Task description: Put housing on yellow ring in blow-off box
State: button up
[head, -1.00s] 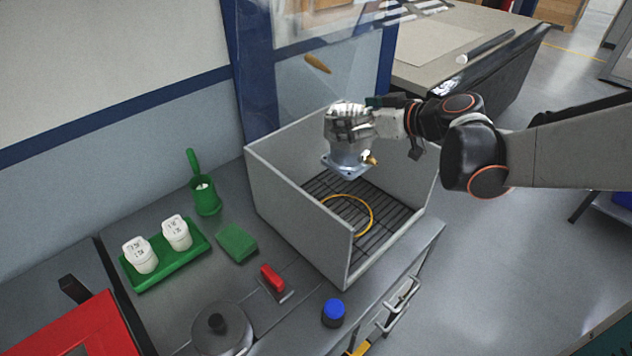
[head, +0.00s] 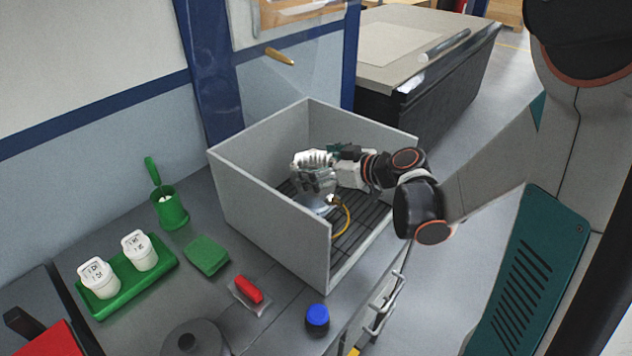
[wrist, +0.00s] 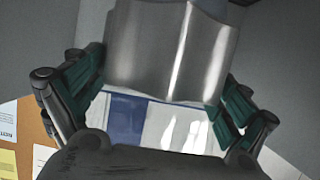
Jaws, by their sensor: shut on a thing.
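The metal housing (head: 316,203) is inside the grey blow-off box (head: 268,203), low over the grid floor. My gripper (head: 314,172) is shut around its upper part. In the wrist view the housing (wrist: 172,50) is a shiny ribbed cylinder between the two green-padded fingers. The yellow ring (head: 345,218) lies on the dark grid; only its right part shows, to the right of the housing. The housing hides the rest of it. I cannot tell whether the housing's base touches the grid or how well it is centred on the ring.
Box walls stand close around my gripper. Left of the box are a green brush holder (head: 170,208), a green tray (head: 130,276) with two white containers, a green block (head: 207,255), a red-handled tool (head: 249,290) and a blue-capped jar (head: 317,319).

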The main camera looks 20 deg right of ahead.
jog(key=shift+f+b, duration=0.75)
jog(key=shift+f, duration=1.45)
jog(key=o, duration=1.7)
jog(key=shift+s+d+r, duration=0.2)
jog(key=shift+s+r, duration=0.05)
jog(key=p+v, duration=0.2)
jog(key=v, duration=0.9)
jog(key=shift+s+p, duration=0.2)
jog(key=shift+p, duration=0.2)
